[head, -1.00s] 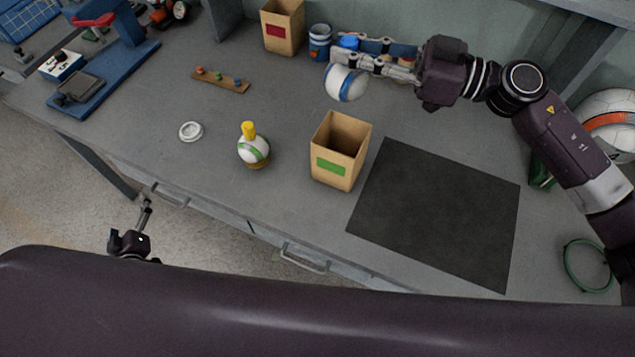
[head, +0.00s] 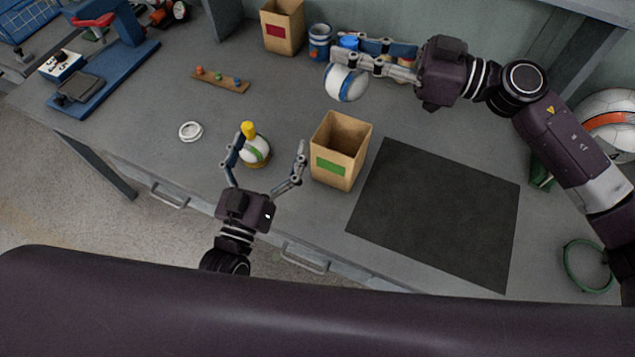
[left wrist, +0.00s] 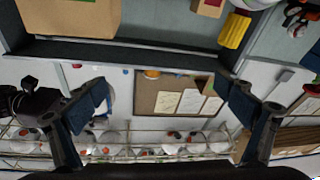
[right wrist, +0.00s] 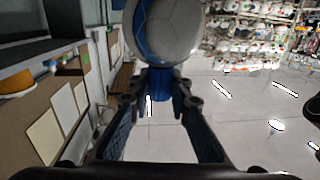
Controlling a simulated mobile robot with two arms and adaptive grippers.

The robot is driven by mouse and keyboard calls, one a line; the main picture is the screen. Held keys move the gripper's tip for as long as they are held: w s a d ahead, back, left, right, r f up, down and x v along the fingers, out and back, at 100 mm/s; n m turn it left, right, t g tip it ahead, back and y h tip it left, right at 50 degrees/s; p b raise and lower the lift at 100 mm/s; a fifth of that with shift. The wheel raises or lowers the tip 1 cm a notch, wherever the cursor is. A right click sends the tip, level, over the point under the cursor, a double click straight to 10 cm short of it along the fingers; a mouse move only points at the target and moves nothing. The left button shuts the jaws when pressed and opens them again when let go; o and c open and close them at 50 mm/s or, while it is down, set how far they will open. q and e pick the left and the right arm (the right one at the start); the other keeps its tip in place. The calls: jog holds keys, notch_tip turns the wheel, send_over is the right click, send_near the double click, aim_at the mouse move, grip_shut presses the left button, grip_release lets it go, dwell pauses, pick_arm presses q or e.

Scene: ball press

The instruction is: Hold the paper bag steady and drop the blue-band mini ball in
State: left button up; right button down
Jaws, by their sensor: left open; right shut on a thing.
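The blue-band mini ball (head: 346,84) is white with a blue stripe. My right gripper (head: 362,53) is shut on its blue knob, and the ball hangs behind the paper bag. The right wrist view shows the ball (right wrist: 168,28) just past the fingertips, with the blue knob (right wrist: 160,88) between them. The brown paper bag (head: 335,167) with a green label stands open and upright on the bench; its side also shows in the left wrist view (left wrist: 70,14).
A green-band ball (head: 258,150) with a yellow knob sits near my left fingers. A red-label bag (head: 283,28) and a blue-and-white jar (head: 319,42) stand at the back. A dark mat (head: 435,215) lies clear to the right. A white ring (head: 190,131) lies left.

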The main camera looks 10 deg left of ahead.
pick_arm(q)
jog(key=s+d+f+m+g+h, duration=0.1)
jog(key=d+f, duration=0.1)
jog(key=d, duration=0.1)
jog(key=s+d+f+m+g, duration=0.1)
jog(key=s+d+f+m, duration=0.1)
jog(key=d, duration=0.2)
jog(key=s+d+f+m+g+h, duration=0.1)
jog(key=d+f, duration=0.1)
jog(key=d, duration=0.1)
jog(key=shift+s+d+f+h, duration=0.15)
jog(key=shift+s+f+h, duration=0.05)
jog(key=shift+f+h, duration=0.1)
send_near(349, 128)
jog(key=x, duration=0.5)
jog(key=c, duration=1.2)
pick_arm(e)
notch_tip(349, 128, down, 13)
dwell(0.4)
